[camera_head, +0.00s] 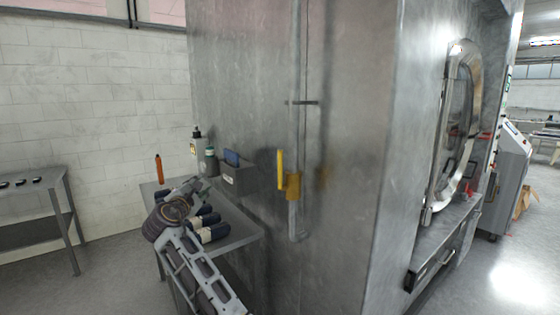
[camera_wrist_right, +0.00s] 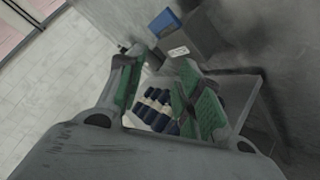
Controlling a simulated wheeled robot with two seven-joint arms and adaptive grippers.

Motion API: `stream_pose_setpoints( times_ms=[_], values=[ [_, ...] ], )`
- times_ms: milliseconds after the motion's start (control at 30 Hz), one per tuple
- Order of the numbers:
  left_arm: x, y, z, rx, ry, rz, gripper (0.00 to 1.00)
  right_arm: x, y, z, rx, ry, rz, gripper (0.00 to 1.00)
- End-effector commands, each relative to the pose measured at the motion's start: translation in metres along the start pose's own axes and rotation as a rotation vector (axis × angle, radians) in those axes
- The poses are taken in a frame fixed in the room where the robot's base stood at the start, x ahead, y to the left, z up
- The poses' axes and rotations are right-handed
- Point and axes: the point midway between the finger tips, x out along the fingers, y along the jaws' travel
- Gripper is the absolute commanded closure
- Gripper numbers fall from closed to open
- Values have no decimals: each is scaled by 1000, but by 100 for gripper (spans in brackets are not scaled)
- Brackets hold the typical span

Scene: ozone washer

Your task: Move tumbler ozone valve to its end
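The tumbler ozone valve (camera_head: 293,185) has an orange-yellow body on a vertical grey pipe at the side of the large metal machine. Its yellow lever (camera_head: 281,168) stands upright, beside the pipe on the left. My right gripper (camera_head: 194,187) is left of the valve and lower, in front of the small side table, apart from the lever. In the right wrist view my right gripper (camera_wrist_right: 164,84) shows two spread fingers with green pads and nothing held between them. The valve is not visible in that view. My left gripper is not in view.
A side table (camera_head: 240,236) against the machine carries dark bottles (camera_head: 212,230), which also show in the wrist view (camera_wrist_right: 157,103). A grey wall box (camera_head: 240,180) holds a blue item left of the valve.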

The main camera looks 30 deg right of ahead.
Motion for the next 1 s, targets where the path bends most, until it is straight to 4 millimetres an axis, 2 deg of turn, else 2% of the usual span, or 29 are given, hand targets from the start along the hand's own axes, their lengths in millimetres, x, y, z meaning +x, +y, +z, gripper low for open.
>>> stream_pose_setpoints(
  times_ms=[33,200,500,800,1000],
  values=[
    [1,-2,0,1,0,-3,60,-4,7,15,-41,-37,-4,65],
    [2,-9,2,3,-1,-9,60,-19,21,59,-198,-153,-48,65],
    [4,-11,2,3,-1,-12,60,-47,26,123,-462,-304,-191,65],
    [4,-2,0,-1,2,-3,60,-75,16,168,-714,-375,-384,65],
    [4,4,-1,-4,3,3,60,-92,6,189,-869,-381,-521,65]
  ],
)
